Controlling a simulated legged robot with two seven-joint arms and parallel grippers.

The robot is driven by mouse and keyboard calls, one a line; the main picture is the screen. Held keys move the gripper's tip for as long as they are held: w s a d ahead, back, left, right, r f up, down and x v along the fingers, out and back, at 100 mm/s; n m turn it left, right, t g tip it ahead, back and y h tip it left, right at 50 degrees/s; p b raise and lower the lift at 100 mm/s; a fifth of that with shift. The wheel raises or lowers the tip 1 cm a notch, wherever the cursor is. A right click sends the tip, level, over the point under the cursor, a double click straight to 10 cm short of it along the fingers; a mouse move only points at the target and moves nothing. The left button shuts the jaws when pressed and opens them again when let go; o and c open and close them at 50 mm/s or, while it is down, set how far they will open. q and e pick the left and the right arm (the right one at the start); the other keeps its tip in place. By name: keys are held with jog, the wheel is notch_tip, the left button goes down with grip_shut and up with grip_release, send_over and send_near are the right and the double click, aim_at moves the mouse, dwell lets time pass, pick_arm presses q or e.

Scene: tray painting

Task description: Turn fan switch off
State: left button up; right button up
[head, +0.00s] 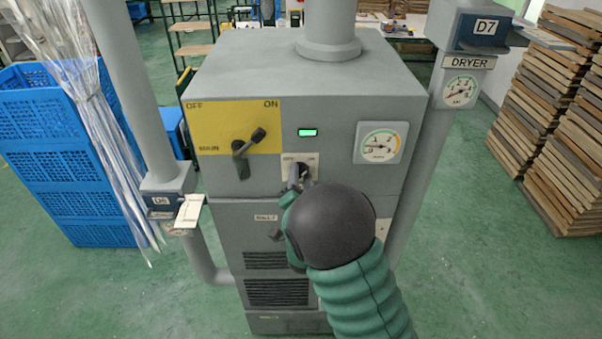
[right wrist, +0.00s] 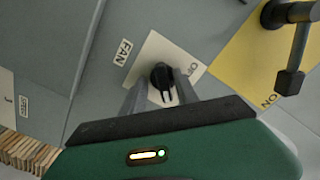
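The fan switch is a small black knob on a white plate (head: 312,158) on the front of the grey cabinet. In the right wrist view the knob (right wrist: 162,76) stands out from its white plate (right wrist: 150,53), beside a FAN label (right wrist: 123,52). My right gripper (head: 299,178) is at the switch, its arm partly hiding the cabinet below. In the right wrist view its two grey fingers (right wrist: 160,88) are apart, one on each side of the knob; contact with it cannot be told. Which mark the knob points to is unclear. My left gripper is not in view.
A yellow OFF/ON panel with a dark lever (head: 241,158) is left of the switch. A green lamp (head: 307,132) and a gauge (head: 381,143) are nearby. Pipes flank the cabinet (head: 300,82). Blue crates (head: 45,165) stand left, wood stacks (head: 548,110) right.

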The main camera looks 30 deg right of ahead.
jog(key=shift+s+a+r, duration=0.1)
jog(key=shift+a+r, duration=0.05)
jog(key=shift+a, duration=0.25)
jog(key=shift+c, duration=2)
grip_shut()
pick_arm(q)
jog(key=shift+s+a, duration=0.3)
